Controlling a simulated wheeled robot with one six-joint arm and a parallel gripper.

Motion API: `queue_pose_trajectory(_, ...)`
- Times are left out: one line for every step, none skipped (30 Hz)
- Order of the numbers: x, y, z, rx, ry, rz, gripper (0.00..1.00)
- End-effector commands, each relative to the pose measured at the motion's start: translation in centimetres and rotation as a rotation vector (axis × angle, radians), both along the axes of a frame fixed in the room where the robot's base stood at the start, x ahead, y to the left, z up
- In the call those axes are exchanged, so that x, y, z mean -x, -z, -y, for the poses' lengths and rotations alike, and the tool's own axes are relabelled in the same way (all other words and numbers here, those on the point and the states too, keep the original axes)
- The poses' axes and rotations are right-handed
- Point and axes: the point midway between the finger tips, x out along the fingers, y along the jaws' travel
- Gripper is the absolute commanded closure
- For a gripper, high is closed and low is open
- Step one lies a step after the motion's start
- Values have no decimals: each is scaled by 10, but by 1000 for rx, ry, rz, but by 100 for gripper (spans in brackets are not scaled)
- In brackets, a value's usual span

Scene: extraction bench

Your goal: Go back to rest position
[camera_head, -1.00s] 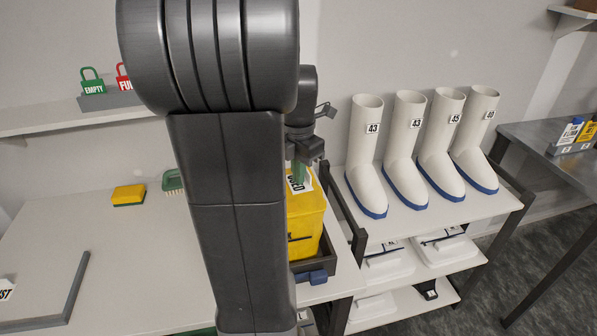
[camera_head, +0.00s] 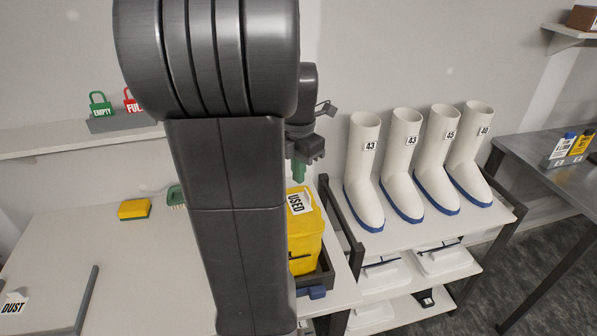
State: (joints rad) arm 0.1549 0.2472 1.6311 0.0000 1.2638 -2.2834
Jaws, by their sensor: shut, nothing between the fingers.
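My arm fills the middle of the head view and hides much of the bench behind it. My gripper (camera_head: 299,172) shows just right of the arm, pointing down, with green at its tips. It is shut and empty, above the yellow container. The yellow container (camera_head: 305,243) has a white label reading USED and stands in a dark tray (camera_head: 322,276) at the bench's right end. The arm hides its left part.
White boots (camera_head: 407,165) with blue soles stand in a row on a rack to the right. A sponge (camera_head: 134,209) and a green brush (camera_head: 176,197) lie left of my arm. Padlocks (camera_head: 101,105) stand on the wall shelf. A panel marked DUST (camera_head: 85,300) lies at front left.

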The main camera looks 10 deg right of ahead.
Motion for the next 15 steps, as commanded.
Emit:
queue_pose_trajectory(0,-2,0,0,0,0,100)
queue_pose_trajectory(0,-2,0,0,0,0,100)
queue_pose_trajectory(0,-1,0,0,0,0,100)
queue_pose_trajectory(0,-1,0,0,0,0,100)
queue_pose_trajectory(0,-1,0,0,0,0,100)
queue_pose_trajectory(0,-1,0,0,0,0,100)
queue_pose_trajectory(0,-1,0,0,0,0,100)
queue_pose_trajectory(0,-1,0,0,0,0,100)
queue_pose_trajectory(0,-1,0,0,0,0,100)
queue_pose_trajectory(0,0,0,0,0,0,100)
queue_pose_trajectory(0,0,0,0,0,0,100)
queue_pose_trajectory(0,1,0,0,0,0,100)
queue_pose_trajectory(0,2,0,0,0,0,100)
queue_pose_trajectory(0,4,0,0,0,0,100)
queue_pose_trajectory(0,6,0,0,0,0,100)
